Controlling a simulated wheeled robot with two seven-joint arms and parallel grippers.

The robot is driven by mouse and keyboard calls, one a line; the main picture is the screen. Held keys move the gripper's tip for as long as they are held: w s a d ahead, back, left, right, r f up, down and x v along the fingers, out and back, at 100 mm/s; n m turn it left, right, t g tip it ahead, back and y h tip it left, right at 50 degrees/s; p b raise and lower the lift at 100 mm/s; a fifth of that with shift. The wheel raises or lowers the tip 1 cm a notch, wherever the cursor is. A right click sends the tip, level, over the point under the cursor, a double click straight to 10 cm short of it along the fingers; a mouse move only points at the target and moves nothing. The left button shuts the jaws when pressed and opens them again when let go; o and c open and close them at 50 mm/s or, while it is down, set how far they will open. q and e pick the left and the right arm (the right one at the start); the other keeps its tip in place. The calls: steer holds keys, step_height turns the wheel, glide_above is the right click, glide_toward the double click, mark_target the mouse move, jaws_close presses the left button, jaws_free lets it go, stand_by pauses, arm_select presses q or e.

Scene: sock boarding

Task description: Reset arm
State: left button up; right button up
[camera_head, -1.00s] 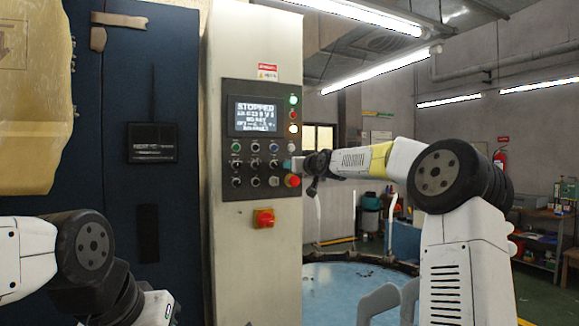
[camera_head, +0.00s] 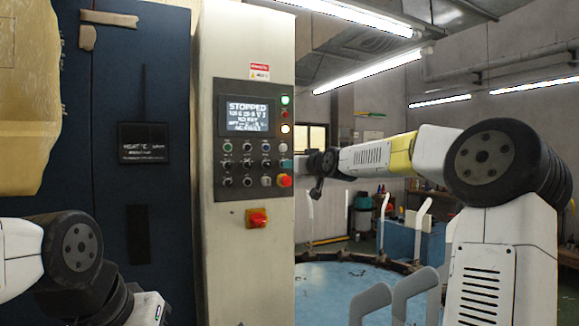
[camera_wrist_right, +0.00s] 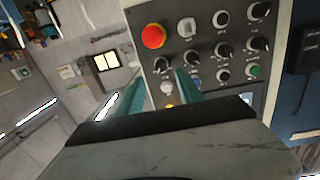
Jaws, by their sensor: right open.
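The control panel (camera_head: 253,140) stands on a tall beige cabinet in the middle of the head view. Its screen (camera_head: 247,116) reads "STOPPED". My right arm (camera_head: 400,155) reaches in from the right. My right gripper (camera_wrist_right: 158,92) is open, with two teal fingers apart and nothing seen between them, in front of the panel's knobs and buttons. In the head view its fingertips are small at the panel's right edge, and I cannot tell whether they touch it. My left arm (camera_head: 75,255) is folded at the lower left, and its gripper is out of view.
A red emergency button (camera_wrist_right: 153,36) and several knobs are close to the right gripper. A red-yellow switch (camera_head: 257,218) sits below the panel. A round blue table (camera_head: 350,290) with upright white pieces lies to the right. A dark blue cabinet (camera_head: 150,230) is at the left.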

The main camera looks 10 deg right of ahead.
steer(key=shift+s, duration=0.4)
steer(key=s+a+f+n+g+h, duration=0.1)
steer(key=s+a+f+g, duration=0.3)
steer(key=s+a+f, duration=0.45)
steer(key=s+d+f+m+g, duration=0.1)
steer(key=s+f, duration=0.4)
steer(key=s, duration=0.6)
steer(key=s+d+f+m+g+h, duration=0.1)
steer(key=s+d+f+g, duration=0.2)
steer(key=s, duration=0.9)
steer(key=s+d+f+m+g, duration=0.1)
steer(key=s+d+f, duration=0.3)
steer(key=s+f, duration=0.5)
steer(key=s+g, duration=0.1)
steer(key=s, duration=0.2)
steer(key=shift+f+g+h, duration=0.15)
steer(key=shift+g+h, duration=0.15)
steer(key=shift+d, duration=0.1)
